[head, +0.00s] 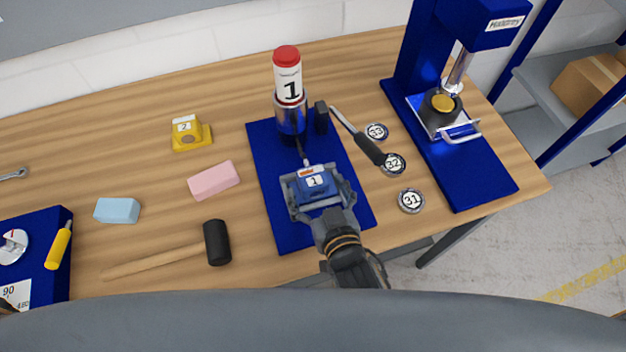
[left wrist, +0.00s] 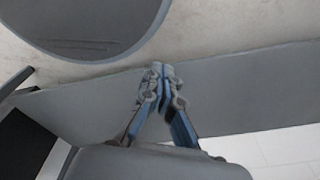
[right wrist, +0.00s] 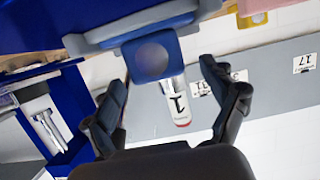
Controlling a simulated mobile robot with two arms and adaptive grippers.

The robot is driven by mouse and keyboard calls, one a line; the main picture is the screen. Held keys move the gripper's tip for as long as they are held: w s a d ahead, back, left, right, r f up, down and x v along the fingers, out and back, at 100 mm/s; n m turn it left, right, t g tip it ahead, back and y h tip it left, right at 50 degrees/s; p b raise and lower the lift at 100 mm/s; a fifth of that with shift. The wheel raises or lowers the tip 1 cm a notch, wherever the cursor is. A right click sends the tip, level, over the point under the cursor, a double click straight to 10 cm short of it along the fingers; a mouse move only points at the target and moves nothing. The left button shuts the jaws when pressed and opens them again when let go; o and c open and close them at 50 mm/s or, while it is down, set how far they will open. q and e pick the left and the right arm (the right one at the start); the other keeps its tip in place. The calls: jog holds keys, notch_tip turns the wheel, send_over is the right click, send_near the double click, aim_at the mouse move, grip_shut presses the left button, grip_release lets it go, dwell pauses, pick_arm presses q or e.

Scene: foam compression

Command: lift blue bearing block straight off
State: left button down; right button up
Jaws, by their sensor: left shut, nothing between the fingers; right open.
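The blue bearing block (head: 314,181), with a white "1" label and an orange-red strip on top, is over the front part of the blue base plate (head: 273,224). In the right wrist view the blue block (right wrist: 152,58) shows a round recess. My right gripper (head: 316,190) is open, with its fingers on either side of the block. In the right wrist view, gaps show between the block and the fingers of the right gripper (right wrist: 165,82). I cannot tell what the block's underside rests on. My left gripper (left wrist: 161,80) is shut and empty, seen only in the left wrist view.
A red-capped cylinder labelled "1" (head: 289,85) stands behind the block. A black-handled tool (head: 358,137) and round weights (head: 411,201) lie right. A press (head: 440,110) stands farther right. A mallet (head: 217,243), pink block (head: 213,180) and yellow block (head: 190,134) are left.

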aim_at(312, 175)
jog(key=x, duration=0.2)
jog(key=shift+w, duration=0.45)
jog(key=shift+w+a+f+p, duration=0.2)
jog(key=shift+w+p, duration=0.1)
jog(key=shift+w, duration=0.1)
jog(key=shift+s, duration=0.15)
jog(key=shift+c, duration=0.2)
jog(key=c, duration=1.7)
pick_arm(q)
jog(key=shift+s+a+r, duration=0.25)
jog(key=shift+s+r, duration=0.3)
jog(key=shift+s, duration=0.15)
pick_arm(e)
jog(key=shift+r, duration=0.1)
jog(key=shift+c, duration=0.2)
